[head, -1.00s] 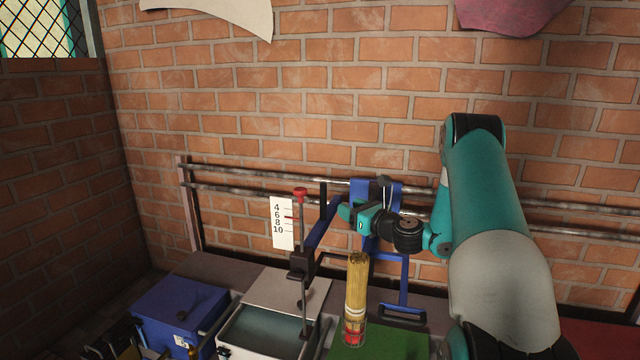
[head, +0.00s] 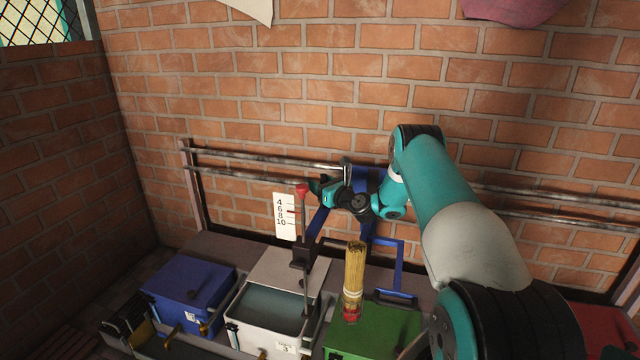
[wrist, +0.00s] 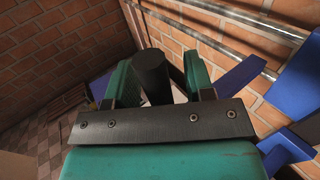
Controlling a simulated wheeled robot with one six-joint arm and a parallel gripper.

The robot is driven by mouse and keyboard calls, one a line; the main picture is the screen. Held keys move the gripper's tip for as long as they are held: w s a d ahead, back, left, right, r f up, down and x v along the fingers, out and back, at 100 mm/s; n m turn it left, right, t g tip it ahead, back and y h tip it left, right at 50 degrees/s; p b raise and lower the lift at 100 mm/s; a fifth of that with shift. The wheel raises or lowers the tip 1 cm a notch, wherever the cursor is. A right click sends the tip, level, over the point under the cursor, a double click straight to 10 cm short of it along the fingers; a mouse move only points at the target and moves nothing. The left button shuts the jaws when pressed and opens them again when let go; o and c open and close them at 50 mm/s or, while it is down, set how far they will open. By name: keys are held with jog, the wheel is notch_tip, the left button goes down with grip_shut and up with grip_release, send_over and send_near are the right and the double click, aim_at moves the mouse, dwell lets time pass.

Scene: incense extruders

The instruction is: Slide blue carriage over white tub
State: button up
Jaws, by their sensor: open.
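The blue carriage (head: 367,228) hangs on the wall rails behind the tubs, its lower frame behind the green tub, to the right of the white tub; my arm hides part of it. Blue parts of it show at the right in the wrist view (wrist: 232,85). The white tub (head: 232,328) stands in the middle of the row, with a grey-green inside. My gripper (head: 332,188) is open at the carriage's upper left. In the wrist view a dark cylinder (wrist: 153,75) stands between the open fingers; I cannot tell whether they touch it.
A blue tub (head: 187,292) stands left of the white one and a green tub (head: 375,335) right of it. A bundle of sticks (head: 354,270) stands upright at the green tub. A red-topped rod (head: 302,215) and a scale card (head: 284,215) rise by the white tub. Metal rails (head: 265,160) run along the brick wall.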

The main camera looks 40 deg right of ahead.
jog(key=shift+w, duration=0.35)
grip_shut()
